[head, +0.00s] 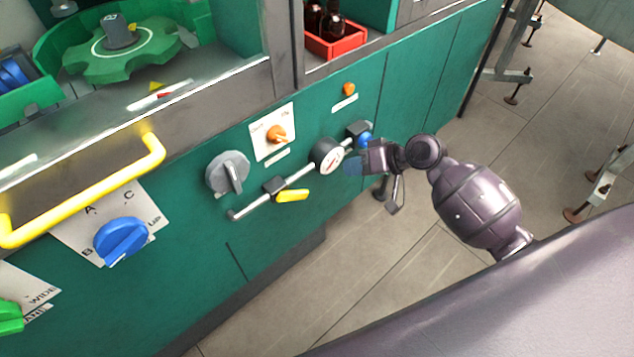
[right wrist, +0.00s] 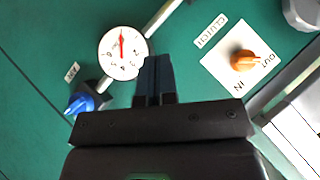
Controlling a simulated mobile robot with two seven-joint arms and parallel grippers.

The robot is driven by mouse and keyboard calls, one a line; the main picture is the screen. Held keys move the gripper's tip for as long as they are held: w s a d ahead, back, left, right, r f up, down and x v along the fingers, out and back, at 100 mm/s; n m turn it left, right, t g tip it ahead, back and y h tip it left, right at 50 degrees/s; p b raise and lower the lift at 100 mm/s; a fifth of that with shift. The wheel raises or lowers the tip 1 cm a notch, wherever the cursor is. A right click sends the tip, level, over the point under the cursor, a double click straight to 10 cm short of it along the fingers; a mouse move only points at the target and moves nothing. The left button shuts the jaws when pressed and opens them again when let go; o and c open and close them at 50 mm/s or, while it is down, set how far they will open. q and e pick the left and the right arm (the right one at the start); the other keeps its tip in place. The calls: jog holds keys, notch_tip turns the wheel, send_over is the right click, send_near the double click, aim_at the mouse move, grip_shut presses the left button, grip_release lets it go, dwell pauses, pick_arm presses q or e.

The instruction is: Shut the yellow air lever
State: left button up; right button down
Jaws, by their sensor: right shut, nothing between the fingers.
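The yellow air lever (head: 292,195) sits on a valve on a grey pipe (head: 248,208) that runs along the green machine front in the head view. The lever points to the right in the picture, at an angle to the pipe. My right gripper (head: 354,166) is to the right of the lever, apart from it, close to the round pressure gauge. Its fingers are shut and empty, and they show in the right wrist view (right wrist: 156,62) pointing at the panel beside the gauge (right wrist: 122,53). The lever is not in the right wrist view. My left gripper is not in view.
A blue knob (head: 365,140) is just behind my right gripper. An orange clutch switch (head: 277,134) and a grey rotary knob (head: 229,174) are above the pipe. A yellow handrail (head: 90,194) stands out at the left. The floor in front is clear.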

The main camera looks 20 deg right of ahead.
aim_at(302, 191)
pick_arm(q)
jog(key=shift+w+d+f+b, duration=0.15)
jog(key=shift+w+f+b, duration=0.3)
jog(key=shift+b, duration=0.55)
pick_arm(e)
jog(key=s+f+x, duration=0.1)
jog(key=s+x, duration=0.1)
jog(key=x, duration=1)
jog(key=shift+a+f, duration=0.5)
jog(key=shift+f, duration=0.05)
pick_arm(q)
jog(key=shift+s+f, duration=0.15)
pick_arm(e)
jog(key=shift+f, duration=0.25)
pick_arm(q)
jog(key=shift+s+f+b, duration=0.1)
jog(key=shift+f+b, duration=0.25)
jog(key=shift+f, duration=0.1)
pick_arm(e)
jog(key=shift+f+y, duration=0.1)
jog(key=shift+y, duration=0.2)
